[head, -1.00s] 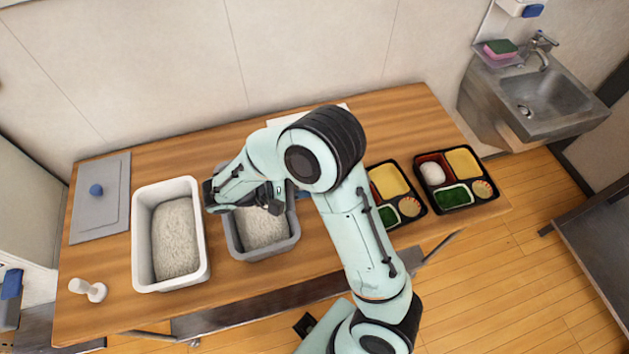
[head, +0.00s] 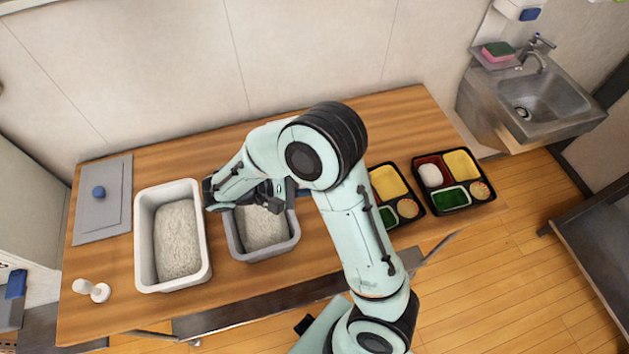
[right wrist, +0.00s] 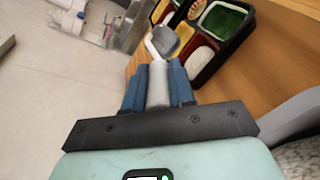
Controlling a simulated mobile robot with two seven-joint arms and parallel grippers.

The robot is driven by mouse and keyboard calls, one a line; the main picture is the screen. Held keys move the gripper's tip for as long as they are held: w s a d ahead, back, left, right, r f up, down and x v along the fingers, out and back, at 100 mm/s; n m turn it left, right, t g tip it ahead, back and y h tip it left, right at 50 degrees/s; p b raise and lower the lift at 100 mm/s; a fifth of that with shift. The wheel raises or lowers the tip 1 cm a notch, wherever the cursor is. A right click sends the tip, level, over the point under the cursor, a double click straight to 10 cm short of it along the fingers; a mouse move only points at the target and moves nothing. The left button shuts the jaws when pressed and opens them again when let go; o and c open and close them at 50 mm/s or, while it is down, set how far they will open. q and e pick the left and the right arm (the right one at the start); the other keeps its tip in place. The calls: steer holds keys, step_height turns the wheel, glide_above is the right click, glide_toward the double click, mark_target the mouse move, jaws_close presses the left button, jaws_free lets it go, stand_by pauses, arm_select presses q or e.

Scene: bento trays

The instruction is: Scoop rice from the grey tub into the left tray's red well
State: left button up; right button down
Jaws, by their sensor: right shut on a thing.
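The grey tub (head: 238,247) holds white rice (head: 264,228) and stands mid-table in the head view. My right gripper (right wrist: 157,80) is above the tub, pointing right, its fingers mostly hidden by my arm in the head view. In the right wrist view its blue fingers are shut on the pale handle of a scoop (right wrist: 164,40), whose grey head sticks out ahead; I cannot tell if rice is in it. The left tray (head: 416,187) shows yellow, green and round wells; my arm hides its red well there. My left gripper is out of view.
A white tub (head: 141,240) of rice stands left of the grey tub. Farther left are a grey board (head: 88,222) with a blue knob and a small white object (head: 99,292). The right tray (head: 484,203) has a white mound in its red well. A sink (head: 550,105) is beyond.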

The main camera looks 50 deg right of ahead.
steer(key=r+p, duration=0.1)
steer(key=r, duration=0.2)
steer(key=shift+w+r, duration=0.15)
steer(key=shift+w, duration=0.05)
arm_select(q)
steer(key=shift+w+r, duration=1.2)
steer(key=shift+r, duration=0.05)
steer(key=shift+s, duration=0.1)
arm_select(e)
steer(key=shift+s, duration=0.1)
